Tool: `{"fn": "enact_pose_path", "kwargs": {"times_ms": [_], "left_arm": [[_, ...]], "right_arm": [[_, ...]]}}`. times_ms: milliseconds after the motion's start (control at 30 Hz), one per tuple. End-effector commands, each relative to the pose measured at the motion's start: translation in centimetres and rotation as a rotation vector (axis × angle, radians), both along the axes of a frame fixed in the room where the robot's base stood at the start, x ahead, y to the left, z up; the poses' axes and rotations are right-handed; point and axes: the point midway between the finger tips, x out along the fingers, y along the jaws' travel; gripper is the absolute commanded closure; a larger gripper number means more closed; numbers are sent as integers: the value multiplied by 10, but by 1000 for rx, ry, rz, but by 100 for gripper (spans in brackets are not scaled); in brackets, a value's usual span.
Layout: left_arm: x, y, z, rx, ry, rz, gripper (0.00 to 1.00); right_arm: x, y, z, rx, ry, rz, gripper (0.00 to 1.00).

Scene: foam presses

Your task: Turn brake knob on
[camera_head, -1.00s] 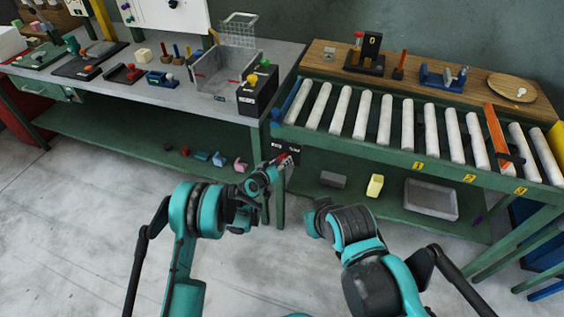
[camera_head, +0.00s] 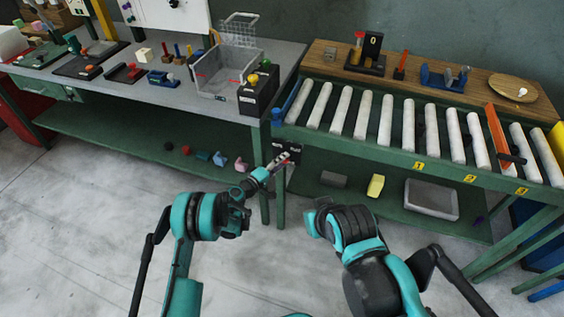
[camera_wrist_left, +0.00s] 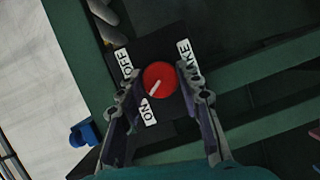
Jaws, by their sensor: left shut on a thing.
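The red brake knob (camera_wrist_left: 164,72) is round and sits on a black panel (camera_wrist_left: 160,43) with white labels. Its white mark points to the lower left in the wrist view, nearer the ON label (camera_wrist_left: 148,112) than the OFF label (camera_wrist_left: 126,66). The BRAKE label (camera_wrist_left: 186,60) is partly covered by a finger. My left gripper (camera_wrist_left: 158,73) is shut on the knob, one finger on each side. In the head view my left gripper (camera_head: 282,161) is at the black panel (camera_head: 292,146) below the conveyor's left end, and the knob is hard to make out.
The roller conveyor (camera_head: 385,120) stands right of the panel, and the grey workbench (camera_head: 130,93) stands to the left. Green table legs (camera_head: 280,208) are close below my left gripper. A lower shelf (camera_head: 110,140) holds small coloured objects. The floor in front is clear.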

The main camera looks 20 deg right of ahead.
Motion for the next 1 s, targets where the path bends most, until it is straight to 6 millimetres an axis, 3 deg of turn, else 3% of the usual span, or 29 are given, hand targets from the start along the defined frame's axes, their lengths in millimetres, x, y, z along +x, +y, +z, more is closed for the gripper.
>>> {"fn": "enact_pose_path", "kwargs": {"times_ms": [400, 933, 967, 1000], "left_arm": [[0, 1, -1, -148, 100, 1, 94], [0, 0, -1, -167, 113, 1, 94], [0, 0, -1, -167, 114, 1, 63], [0, 0, -1, -167, 114, 1, 52]], "right_arm": [[0, 0, 0, 0, 0, 0, 100], [0, 0, 0, 0, 0, 0, 100], [0, 0, 0, 0, 0, 0, 100], [0, 0, 0, 0, 0, 0, 100]]}}
